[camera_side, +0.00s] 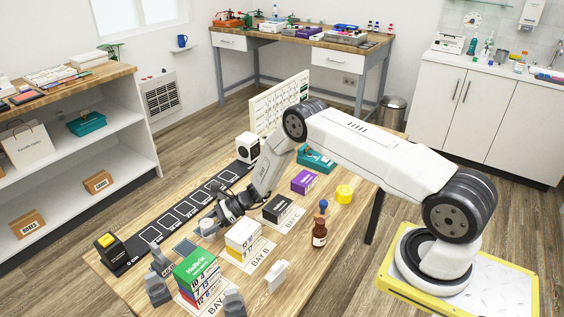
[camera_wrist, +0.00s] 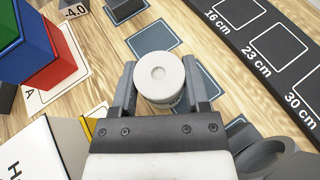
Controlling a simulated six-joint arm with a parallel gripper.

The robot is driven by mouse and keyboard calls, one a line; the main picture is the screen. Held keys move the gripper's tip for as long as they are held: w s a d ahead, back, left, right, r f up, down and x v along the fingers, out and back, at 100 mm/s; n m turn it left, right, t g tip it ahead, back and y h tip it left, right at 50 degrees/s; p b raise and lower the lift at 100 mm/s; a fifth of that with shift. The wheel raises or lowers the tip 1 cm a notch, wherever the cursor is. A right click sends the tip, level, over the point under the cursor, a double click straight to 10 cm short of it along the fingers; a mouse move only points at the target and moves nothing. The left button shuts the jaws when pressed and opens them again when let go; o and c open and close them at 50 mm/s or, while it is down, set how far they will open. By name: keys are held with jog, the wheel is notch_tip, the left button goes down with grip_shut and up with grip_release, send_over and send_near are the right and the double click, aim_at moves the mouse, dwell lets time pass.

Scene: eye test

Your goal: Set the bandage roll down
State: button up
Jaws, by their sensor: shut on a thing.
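The white bandage roll (camera_wrist: 160,80) sits upright between the two fingers of my gripper (camera_wrist: 165,88) in the wrist view. The fingers are shut on its sides. In the side view my gripper (camera_side: 210,222) is over the wooden table, with the pale roll (camera_side: 208,229) at its tip. Blue-grey square patches (camera_wrist: 153,39) lie on the table under and around the roll; the side view shows them too (camera_side: 185,247). The roll's underside is hidden, so I cannot tell whether it touches the table.
A black strip with cm marks (camera_wrist: 262,50) runs along one side. A green, red and blue box stack (camera_side: 197,275) stands at BAY A, a white and yellow stack (camera_side: 243,238) at BAY B, a black box (camera_side: 278,208) at BAY C. A brown bottle (camera_side: 319,236) stands to the right.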

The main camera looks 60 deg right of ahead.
aim_at(207, 222)
jog(key=shift+f, duration=0.1)
jog(key=o, duration=1.3)
jog(key=shift+r, duration=1.7)
jog(key=s+r, duration=0.9)
jog(key=s, duration=0.5)
jog(key=shift+d+r, duration=0.35)
